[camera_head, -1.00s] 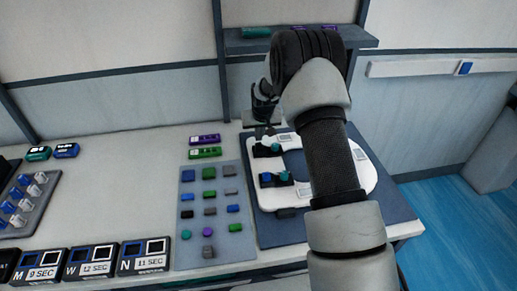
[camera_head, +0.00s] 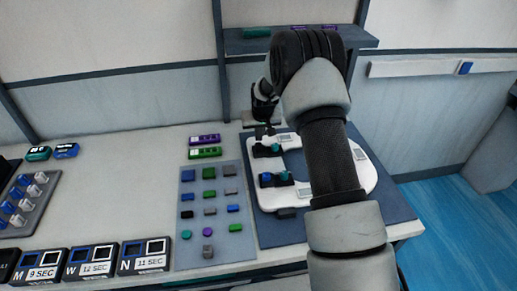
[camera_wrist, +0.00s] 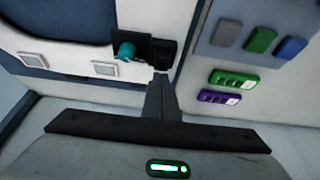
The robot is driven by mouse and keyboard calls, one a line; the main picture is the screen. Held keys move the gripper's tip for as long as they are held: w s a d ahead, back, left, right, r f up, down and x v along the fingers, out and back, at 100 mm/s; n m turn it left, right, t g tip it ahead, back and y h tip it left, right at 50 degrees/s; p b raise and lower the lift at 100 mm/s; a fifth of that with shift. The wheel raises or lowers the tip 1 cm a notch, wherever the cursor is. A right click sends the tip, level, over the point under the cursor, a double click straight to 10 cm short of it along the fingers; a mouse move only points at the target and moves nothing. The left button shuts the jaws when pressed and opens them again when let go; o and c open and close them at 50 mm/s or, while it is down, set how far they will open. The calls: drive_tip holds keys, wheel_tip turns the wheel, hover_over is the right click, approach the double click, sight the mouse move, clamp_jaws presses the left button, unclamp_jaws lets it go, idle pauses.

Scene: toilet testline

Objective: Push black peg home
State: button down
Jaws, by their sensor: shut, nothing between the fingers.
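My gripper (camera_wrist: 160,75) is shut and empty. In the wrist view its fingertips are at the lower edge of a black holder (camera_wrist: 130,43) on the white toilet-seat-shaped board (camera_wrist: 75,58). A teal peg (camera_wrist: 126,50) sits in the left part of this holder. The dark right part, in front of the fingertips, looks like the black peg (camera_wrist: 161,52), but it blends with the holder, and I cannot tell how deep it sits. In the head view my gripper (camera_head: 263,131) is just above the same holder (camera_head: 267,151) at the board's far left.
A second holder with blue and teal pegs (camera_head: 276,179) is nearer on the board. Left of it is a grey mat (camera_head: 196,220) with several coloured pieces. Purple (camera_head: 204,139) and green (camera_head: 204,152) blocks lie behind the mat. A shelf (camera_head: 300,40) overhangs behind the arm.

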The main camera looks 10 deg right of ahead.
sight(259, 144)
drive_tip(key=shift+f+b, duration=0.65)
drive_tip(key=shift+f, duration=0.2)
idle(0.3)
idle(0.4)
wheel_tip(259, 144, up, 8)
drive_tip(key=p, duration=0.3)
idle(0.6)
